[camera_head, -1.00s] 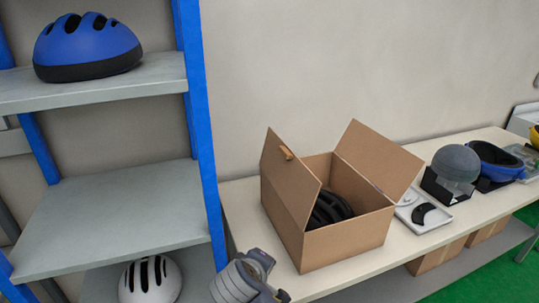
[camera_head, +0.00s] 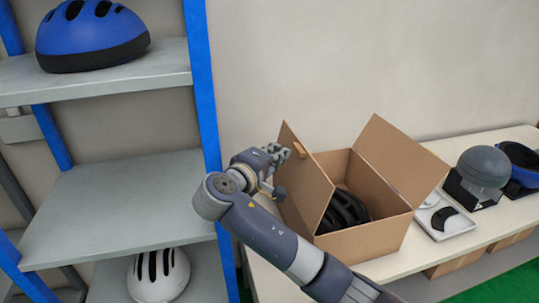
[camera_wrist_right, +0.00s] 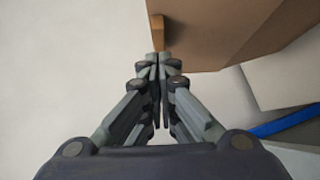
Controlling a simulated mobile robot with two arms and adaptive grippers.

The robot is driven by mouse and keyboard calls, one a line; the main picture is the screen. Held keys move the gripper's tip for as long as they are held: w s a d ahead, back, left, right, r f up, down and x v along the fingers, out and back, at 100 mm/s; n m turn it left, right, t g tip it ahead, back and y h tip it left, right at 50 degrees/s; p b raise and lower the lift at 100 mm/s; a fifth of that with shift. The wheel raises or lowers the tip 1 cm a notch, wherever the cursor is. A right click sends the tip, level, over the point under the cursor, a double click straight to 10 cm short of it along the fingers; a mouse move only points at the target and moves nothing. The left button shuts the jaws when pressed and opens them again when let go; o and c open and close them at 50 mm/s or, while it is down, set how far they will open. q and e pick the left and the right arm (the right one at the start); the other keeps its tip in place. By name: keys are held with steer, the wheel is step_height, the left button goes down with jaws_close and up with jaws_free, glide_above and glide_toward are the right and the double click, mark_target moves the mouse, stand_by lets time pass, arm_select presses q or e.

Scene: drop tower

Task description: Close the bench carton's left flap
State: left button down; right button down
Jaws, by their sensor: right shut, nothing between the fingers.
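The bench carton (camera_head: 362,240) is a brown cardboard box, open at the top, with a black helmet (camera_head: 343,210) inside. Its left flap (camera_head: 305,180) stands up, tilted outward, with a small tan tab (camera_head: 299,150) near its top edge. Its right flap (camera_head: 400,158) leans outward to the right. My right gripper (camera_head: 281,170) is shut and empty, at the outer left side of the left flap. In the right wrist view the shut fingertips (camera_wrist_right: 158,56) are close to the tab (camera_wrist_right: 158,30) and the flap (camera_wrist_right: 215,30); I cannot tell if they touch. My left gripper is not in view.
A grey shelf rack with blue posts (camera_head: 204,100) stands at the left, holding a blue helmet (camera_head: 92,35) and a white helmet (camera_head: 158,275). On the bench (camera_head: 437,257), right of the carton, are a white tray (camera_head: 445,222) and a grey dome (camera_head: 484,165) on a black stand.

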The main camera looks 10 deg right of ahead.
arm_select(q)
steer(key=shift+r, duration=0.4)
arm_select(e)
steer(key=shift+x, duration=1.5)
arm_select(q)
steer(key=shift+p, duration=0.3)
